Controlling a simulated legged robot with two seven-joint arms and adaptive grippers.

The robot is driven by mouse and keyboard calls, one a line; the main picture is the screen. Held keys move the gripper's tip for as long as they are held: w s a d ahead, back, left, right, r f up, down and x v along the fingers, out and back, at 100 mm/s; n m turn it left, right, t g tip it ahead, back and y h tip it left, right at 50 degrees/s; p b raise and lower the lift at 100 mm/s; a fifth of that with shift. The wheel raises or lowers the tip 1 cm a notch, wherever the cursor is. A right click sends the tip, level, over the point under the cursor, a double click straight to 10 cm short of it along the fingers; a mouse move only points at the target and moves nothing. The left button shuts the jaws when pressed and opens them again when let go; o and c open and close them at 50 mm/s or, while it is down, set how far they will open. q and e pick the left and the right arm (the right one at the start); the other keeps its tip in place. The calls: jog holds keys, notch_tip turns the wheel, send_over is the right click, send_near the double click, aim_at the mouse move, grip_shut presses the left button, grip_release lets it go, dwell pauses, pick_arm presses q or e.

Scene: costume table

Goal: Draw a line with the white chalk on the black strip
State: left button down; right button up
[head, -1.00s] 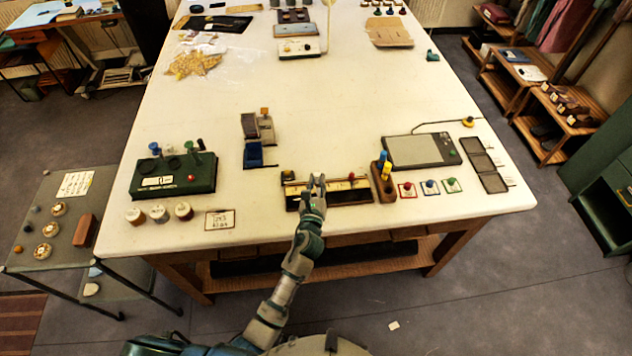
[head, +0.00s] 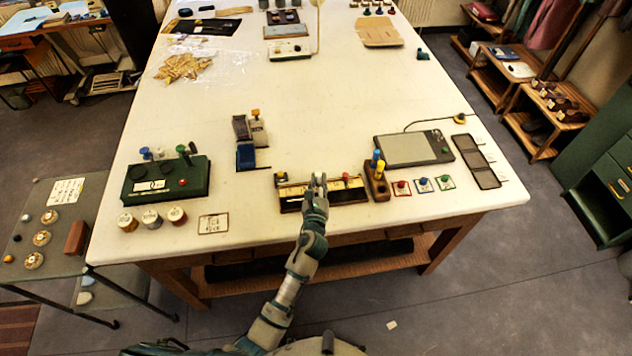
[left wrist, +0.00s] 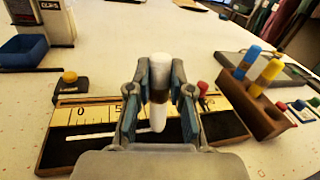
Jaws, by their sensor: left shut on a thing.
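My left gripper (left wrist: 160,92) is shut on the white chalk (left wrist: 159,65), which stands upright between the fingers. The chalk's lower tip is over the black strip (left wrist: 75,152), in front of a pale ruler scale; I cannot tell whether it touches. A white line (left wrist: 92,135) shows on the strip left of the gripper; the fingers hide part of the strip. In the head view the left gripper (head: 318,184) is over the middle of the strip's board, and the black strip (head: 348,195) shows to its right. My right gripper is not in view.
A wooden holder with blue and yellow markers (head: 378,185) stands just right of the board. A grey tablet (head: 412,149) lies behind it. A green box (head: 165,182) and several pots are at the left. The table behind the board's right part is clear.

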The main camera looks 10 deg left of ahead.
pick_arm(q)
jog(key=shift+w+d, duration=0.15)
jog(key=shift+d, duration=0.4)
jog(key=shift+d, duration=0.1)
jog(key=shift+w+d+b, duration=0.3)
jog(key=shift+d+b, duration=0.05)
jog(key=shift+d, duration=0.5)
jog(key=shift+d, duration=0.15)
jog(key=shift+w+d+f+b, duration=0.1)
jog(key=shift+w+d+b, duration=0.1)
jog(key=shift+d, duration=0.2)
jog(key=shift+w+d+b, duration=0.1)
jog(key=shift+d+b, duration=0.1)
jog(key=shift+d, duration=0.2)
jog(key=shift+d, duration=0.4)
jog(key=shift+w+d, duration=0.2)
jog(key=shift+d, duration=0.4)
